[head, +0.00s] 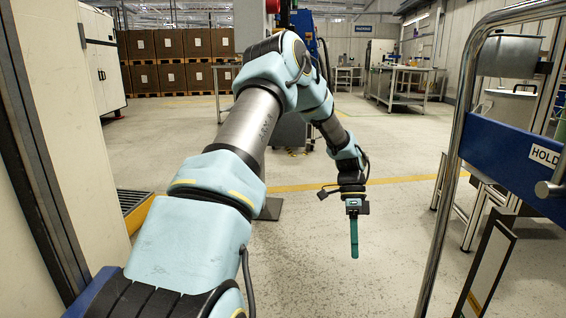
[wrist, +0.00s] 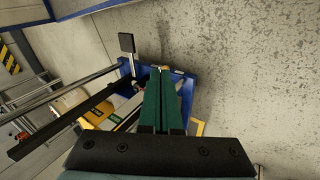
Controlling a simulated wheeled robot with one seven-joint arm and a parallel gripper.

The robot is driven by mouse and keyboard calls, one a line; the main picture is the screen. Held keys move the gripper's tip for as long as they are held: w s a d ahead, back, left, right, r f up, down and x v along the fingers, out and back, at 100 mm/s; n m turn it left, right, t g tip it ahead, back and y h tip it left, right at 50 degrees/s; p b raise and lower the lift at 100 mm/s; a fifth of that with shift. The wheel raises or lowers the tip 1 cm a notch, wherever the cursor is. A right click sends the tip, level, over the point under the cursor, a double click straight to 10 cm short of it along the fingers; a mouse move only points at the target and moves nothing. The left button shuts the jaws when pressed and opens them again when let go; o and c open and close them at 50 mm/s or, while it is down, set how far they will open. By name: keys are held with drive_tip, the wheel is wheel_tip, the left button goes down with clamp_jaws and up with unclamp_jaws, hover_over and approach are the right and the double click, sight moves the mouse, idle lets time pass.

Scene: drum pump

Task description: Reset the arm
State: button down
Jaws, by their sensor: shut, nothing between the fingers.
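My arm reaches forward and bends down over open floor in the head view. My gripper (head: 354,240) hangs at its end, pointing down, with green fingers. The fingers are together with nothing between them. In the wrist view the closed green fingers of my gripper (wrist: 162,75) point up the picture, above the black gripper body. Behind their tips lies a blue frame (wrist: 198,85) by the concrete floor; I cannot tell how far below them it is.
A metal-railed rack with a blue HOLD panel (head: 510,148) stands close on the right. A pale cabinet wall (head: 75,120) is close on the left, with a yellow-edged grate (head: 133,207) beside it. Floor around my gripper looks clear.

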drive_tip(key=s+a+r+n+t+p, duration=0.1)
drive_tip(key=s+a+r+n+t, duration=0.2)
drive_tip(key=a+r+n, duration=0.35)
drive_tip(key=s+a+r+n+t+p, duration=0.2)
drive_tip(key=s+a+r+n, duration=0.15)
drive_tip(key=a+n, duration=0.5)
drive_tip(key=s+a+r+n+t+p, duration=0.1)
drive_tip(key=s+a+r+n+t, duration=0.15)
drive_tip(key=a+r+n, duration=0.55)
wheel_tip(320, 180, up, 34)
drive_tip(key=a+m+p, duration=0.2)
drive_tip(key=m+p, duration=0.1)
drive_tip(key=p, duration=3.4)
drive_tip(key=shift+w+r+m+t, duration=0.15)
drive_tip(key=shift+w+m+t, duration=0.05)
drive_tip(key=shift+m+t, duration=0.15)
